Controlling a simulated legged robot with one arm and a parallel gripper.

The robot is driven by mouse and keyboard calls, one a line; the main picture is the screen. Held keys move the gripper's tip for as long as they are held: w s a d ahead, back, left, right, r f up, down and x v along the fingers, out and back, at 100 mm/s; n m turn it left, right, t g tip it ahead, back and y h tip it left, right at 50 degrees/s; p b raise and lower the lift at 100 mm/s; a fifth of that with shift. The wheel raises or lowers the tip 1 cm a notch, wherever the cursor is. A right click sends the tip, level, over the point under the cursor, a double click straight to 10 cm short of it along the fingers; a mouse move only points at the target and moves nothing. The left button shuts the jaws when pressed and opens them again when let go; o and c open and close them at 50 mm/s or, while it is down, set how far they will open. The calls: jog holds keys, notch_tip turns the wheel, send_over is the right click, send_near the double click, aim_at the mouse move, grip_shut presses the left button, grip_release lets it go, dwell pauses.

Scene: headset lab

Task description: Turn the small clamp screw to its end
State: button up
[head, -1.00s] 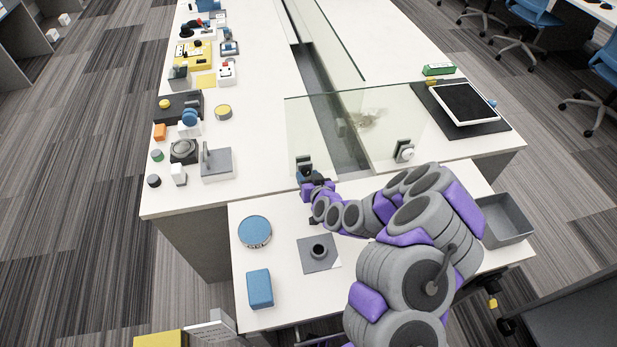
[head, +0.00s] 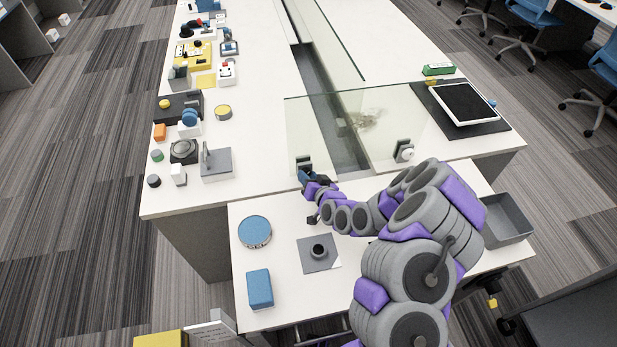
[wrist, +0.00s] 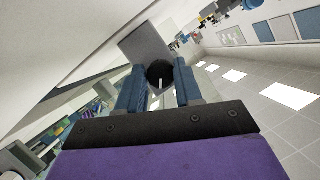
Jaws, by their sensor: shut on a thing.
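The small clamp screw (wrist: 158,70) shows in the wrist view as a dark round knob with a pale mark, against a grey clamp body (wrist: 145,42). My gripper (wrist: 159,86) has its two blue fingers on either side of the knob, shut on it. In the head view my gripper (head: 305,179) is at the lower left of the glass panel, in front of the left clamp (head: 303,162). The screw itself is hidden there by my gripper.
The glass panel (head: 350,120) stands upright behind my gripper. A second clamp with a white knob (head: 407,154) is on its right. A blue round tin (head: 254,231), a blue block (head: 260,288) and a grey plate (head: 330,264) lie on the front table. A grey bin (head: 505,218) is at right.

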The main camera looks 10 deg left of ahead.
jog(key=shift+m+y, duration=0.4)
jog(key=shift+m, duration=0.2)
jog(key=o, duration=1)
jog(key=shift+p+v, duration=5)
jog(key=shift+v, duration=3.65)
